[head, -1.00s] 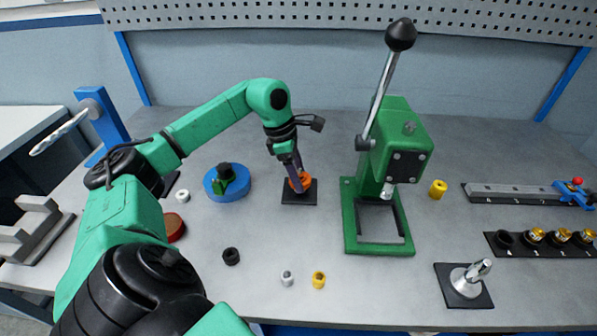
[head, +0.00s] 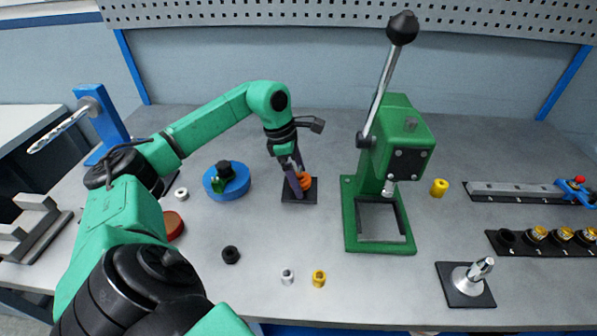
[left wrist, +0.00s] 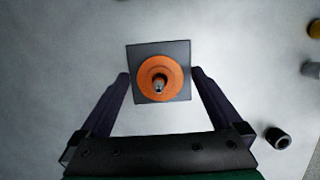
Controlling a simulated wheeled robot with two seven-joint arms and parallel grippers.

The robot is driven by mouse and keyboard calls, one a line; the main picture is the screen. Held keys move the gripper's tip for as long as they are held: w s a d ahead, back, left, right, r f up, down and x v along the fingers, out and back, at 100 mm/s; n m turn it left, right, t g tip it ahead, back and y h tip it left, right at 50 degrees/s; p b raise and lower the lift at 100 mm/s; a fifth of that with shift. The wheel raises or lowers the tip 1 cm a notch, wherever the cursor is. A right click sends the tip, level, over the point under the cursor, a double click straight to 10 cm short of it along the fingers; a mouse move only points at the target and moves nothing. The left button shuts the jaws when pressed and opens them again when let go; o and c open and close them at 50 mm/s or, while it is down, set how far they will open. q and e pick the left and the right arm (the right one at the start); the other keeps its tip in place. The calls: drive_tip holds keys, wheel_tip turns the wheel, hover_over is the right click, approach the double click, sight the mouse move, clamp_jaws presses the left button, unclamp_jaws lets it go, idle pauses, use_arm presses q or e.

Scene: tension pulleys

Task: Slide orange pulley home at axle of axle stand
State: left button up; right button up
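The orange pulley (head: 304,181) sits around the upright axle over the square black base plate of the axle stand (head: 289,196). In the left wrist view the pulley (left wrist: 147,88) is a ring with the metal axle tip (left wrist: 160,82) showing in its middle, and the base plate (left wrist: 148,52) lies beneath. I cannot tell whether the pulley touches the plate. My left gripper (head: 299,180) reaches down at the pulley. In the left wrist view its fingers (left wrist: 160,76) stand on either side of the pulley with a gap at each side, open. My right gripper is out of view.
A green lever press (head: 348,225) stands right of the stand. A blue disc (head: 232,190) with a black knob lies left. Small black (head: 231,255), silver (head: 287,277) and yellow (head: 319,279) parts lie in front. A second post on a black plate (head: 480,298) stands front right.

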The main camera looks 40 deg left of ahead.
use_arm(q)
drive_tip(key=shift+r, duration=0.15)
drive_tip(key=p+v, duration=0.1)
drive_tip(key=v, duration=1.3)
drive_tip(key=shift+r, duration=0.2)
